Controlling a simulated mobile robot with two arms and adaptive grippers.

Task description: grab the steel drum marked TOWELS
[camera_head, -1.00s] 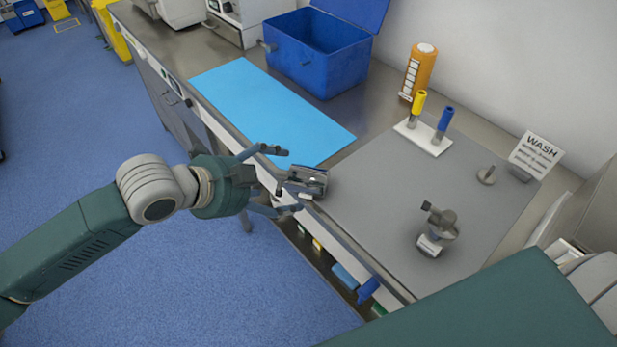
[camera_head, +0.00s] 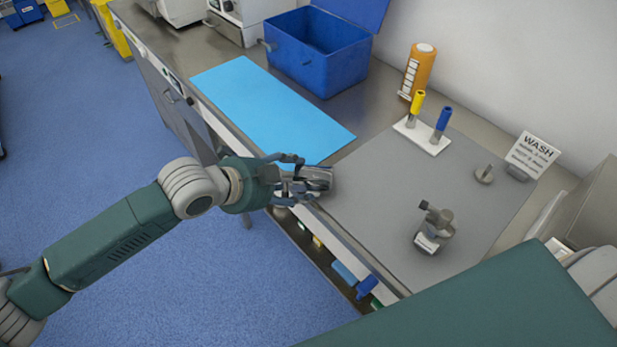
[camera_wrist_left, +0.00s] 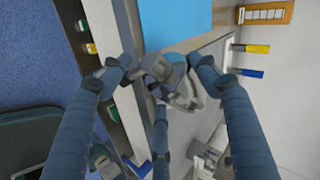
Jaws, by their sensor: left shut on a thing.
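My left gripper (camera_head: 290,180) is shut on a shiny grey metal item (camera_head: 317,178) at the front edge of the counter, by the near corner of the grey mat. In the left wrist view the gripper's blue-grey fingers (camera_wrist_left: 160,75) close around the metal item (camera_wrist_left: 178,70). The fingers hide part of it, and I cannot read any TOWELS marking on it or tell for certain that it is the steel drum. My right gripper is not in view.
The grey mat (camera_head: 385,205) holds a metal fitting (camera_head: 433,232), a small knob (camera_head: 484,174), a WASH sign (camera_head: 533,153) and a white block (camera_head: 424,136) with yellow and blue handles. Behind are a blue mat (camera_head: 270,110), blue bin (camera_head: 318,60) and orange bottle (camera_head: 417,70).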

